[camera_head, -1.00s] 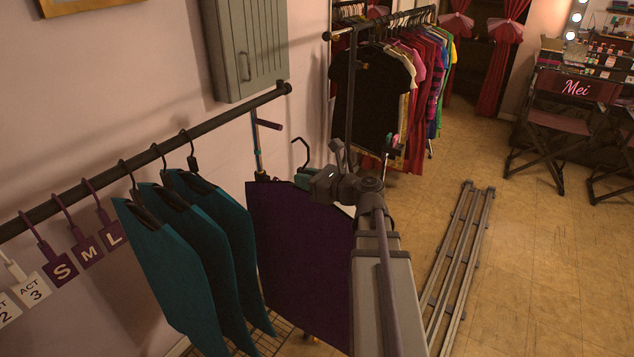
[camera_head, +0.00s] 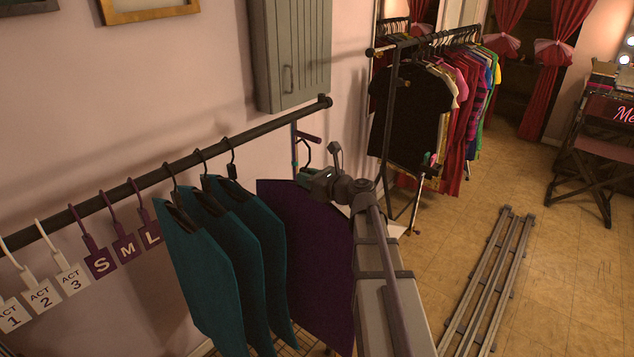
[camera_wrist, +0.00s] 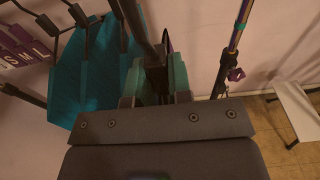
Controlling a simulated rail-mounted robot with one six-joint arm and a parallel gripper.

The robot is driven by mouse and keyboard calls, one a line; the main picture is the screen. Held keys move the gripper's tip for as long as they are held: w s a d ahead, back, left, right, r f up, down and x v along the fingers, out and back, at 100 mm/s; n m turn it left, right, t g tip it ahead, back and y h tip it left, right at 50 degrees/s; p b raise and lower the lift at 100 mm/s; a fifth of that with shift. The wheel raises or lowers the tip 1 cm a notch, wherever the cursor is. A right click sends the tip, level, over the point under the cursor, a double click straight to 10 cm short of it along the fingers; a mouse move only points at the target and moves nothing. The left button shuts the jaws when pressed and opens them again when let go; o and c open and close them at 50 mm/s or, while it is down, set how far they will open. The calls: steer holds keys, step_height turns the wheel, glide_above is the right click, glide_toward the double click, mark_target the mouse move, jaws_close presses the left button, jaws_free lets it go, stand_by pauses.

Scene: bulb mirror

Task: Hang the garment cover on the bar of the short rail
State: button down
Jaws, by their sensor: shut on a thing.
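A dark purple garment cover (camera_head: 312,255) hangs upright from my gripper (camera_head: 312,177), which is shut at its top. Its open hook (camera_head: 308,150) stands above the gripper and, in the head view, appears below the right end of the short rail's black bar (camera_head: 268,128). I see no contact between hook and bar; their depth is hard to tell. Several teal covers (camera_head: 205,270) hang on the bar left of the purple one. In the wrist view my gripper's fingers (camera_wrist: 155,82) are close together. The purple cover is mostly hidden there, and teal covers (camera_wrist: 90,70) show to the left.
Size and act tags (camera_head: 100,262) hang farther left on the bar. A grey wall cabinet (camera_head: 290,52) is above the bar's end. A full clothes rack (camera_head: 440,110) stands behind. Floor tracks (camera_head: 490,280) lie to the right, with open floor around them.

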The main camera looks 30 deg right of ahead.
steer(key=x, duration=0.6)
steer(key=r+x, duration=0.1)
steer(key=x, duration=0.6)
steer(key=r+x, duration=0.1)
steer(key=x, duration=0.6)
steer(key=shift+w+a+r, duration=0.1)
steer(key=shift+w+a, duration=0.1)
steer(key=shift+f+b, duration=0.95)
steer(key=c, duration=1)
jaws_free()
steer(key=shift+r, duration=0.1)
steer(key=shift+o, duration=0.2)
steer(key=shift+s+d, duration=0.1)
steer(key=shift+s, duration=0.1)
